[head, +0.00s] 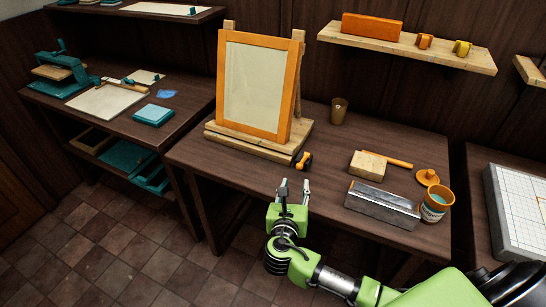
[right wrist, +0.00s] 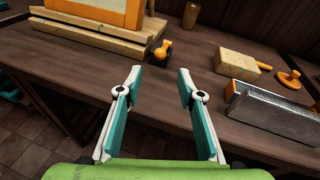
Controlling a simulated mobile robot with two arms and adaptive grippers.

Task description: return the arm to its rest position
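My right gripper (head: 292,190) is in front of the table's front edge, below the hinged screen. In the right wrist view its two fingers (right wrist: 160,85) stand apart with nothing between them. The hinged screen (head: 251,86) is an orange frame with a pale panel, standing upright, slightly tilted back, on a wooden base (head: 258,145). A small orange and black clamp or knob (head: 303,161) is at the right front corner of the base; it also shows in the right wrist view (right wrist: 162,50). My left gripper is not in view.
The dark table (head: 330,160) holds a brown cup (head: 338,111), a wooden block (head: 367,165), a metal trough (head: 382,205), an orange lid (head: 427,177) and a paint jar (head: 436,204) to the right. A shelf (head: 400,45) hangs above. Another bench (head: 110,118) stands at left, with floor between.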

